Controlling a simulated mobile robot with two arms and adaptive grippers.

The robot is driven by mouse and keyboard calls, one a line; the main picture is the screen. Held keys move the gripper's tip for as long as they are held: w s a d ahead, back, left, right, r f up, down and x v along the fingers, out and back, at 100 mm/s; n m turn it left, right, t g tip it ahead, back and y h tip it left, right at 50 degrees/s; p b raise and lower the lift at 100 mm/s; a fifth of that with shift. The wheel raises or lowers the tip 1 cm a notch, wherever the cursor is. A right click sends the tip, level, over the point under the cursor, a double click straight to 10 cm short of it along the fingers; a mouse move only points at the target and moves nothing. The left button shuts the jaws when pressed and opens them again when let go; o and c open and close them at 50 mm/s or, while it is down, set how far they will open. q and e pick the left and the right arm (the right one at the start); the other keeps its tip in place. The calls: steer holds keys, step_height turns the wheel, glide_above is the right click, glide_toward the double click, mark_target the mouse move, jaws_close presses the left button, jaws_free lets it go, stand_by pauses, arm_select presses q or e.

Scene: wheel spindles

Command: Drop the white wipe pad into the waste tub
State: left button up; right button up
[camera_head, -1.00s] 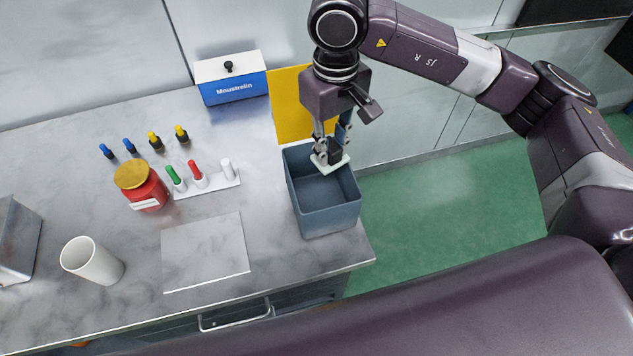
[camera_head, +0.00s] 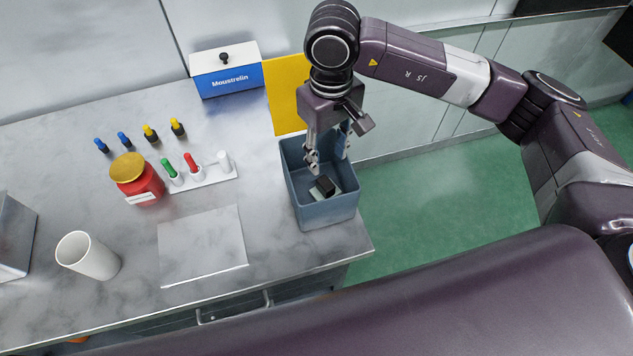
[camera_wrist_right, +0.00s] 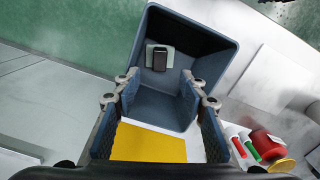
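The white wipe pad (camera_head: 336,195) with its black block grip (camera_head: 325,186) lies on the floor of the grey-blue waste tub (camera_head: 330,213). In the right wrist view the pad (camera_wrist_right: 150,54) and its black grip (camera_wrist_right: 160,58) lie inside the tub (camera_wrist_right: 222,50), apart from my fingers. My right gripper (camera_head: 328,158) is open and empty, pointing down at the tub's mouth above the pad. Its two spread fingers show in the right wrist view (camera_wrist_right: 158,95). My left gripper is in neither view.
A yellow panel (camera_head: 286,95) and a blue-white Moustrelin box (camera_head: 227,76) stand behind the tub. A red jar (camera_head: 139,185), a marker rack (camera_head: 200,178), a white cup (camera_head: 85,256) and a pale square sheet (camera_head: 201,245) occupy the counter. Green floor lies right of the tub.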

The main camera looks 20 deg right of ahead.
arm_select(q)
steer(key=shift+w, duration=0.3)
arm_select(e)
step_height(320, 180, up, 12)
stand_by(0.4)
steer(key=shift+s, duration=0.1)
stand_by(0.3)
